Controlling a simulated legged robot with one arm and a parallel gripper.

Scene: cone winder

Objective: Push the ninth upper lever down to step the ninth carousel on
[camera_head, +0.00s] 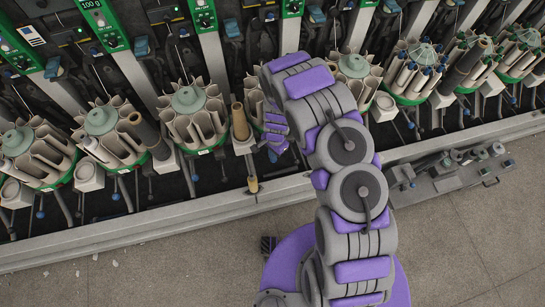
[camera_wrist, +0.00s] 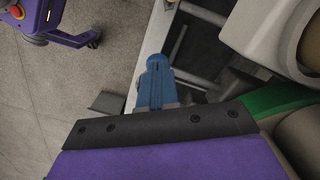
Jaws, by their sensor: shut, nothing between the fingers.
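The carousels stand in a row along the machine, each with pale tube pockets around a hub; one carousel (camera_head: 193,116) is just left of my gripper and another (camera_head: 355,78) is right of my arm. Blue upper levers (camera_head: 142,47) show behind the row, another one (camera_head: 232,28) further right. I cannot tell which is the ninth. My gripper (camera_head: 276,132) is low at the front of the row, shut and empty, partly behind my arm. In the wrist view its dark-edged purple finger (camera_wrist: 160,131) fills the bottom. A blue lever-like part (camera_wrist: 155,84) shows just beyond it; contact is unclear.
A brown cone (camera_head: 240,122) stands left of my gripper. Green-faced units (camera_head: 103,25) rise behind the carousels. A pale front rail (camera_head: 150,221) edges the machine. Grey hardware (camera_head: 450,170) lies right of my arm. The floor (camera_head: 130,265) in front is mostly open.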

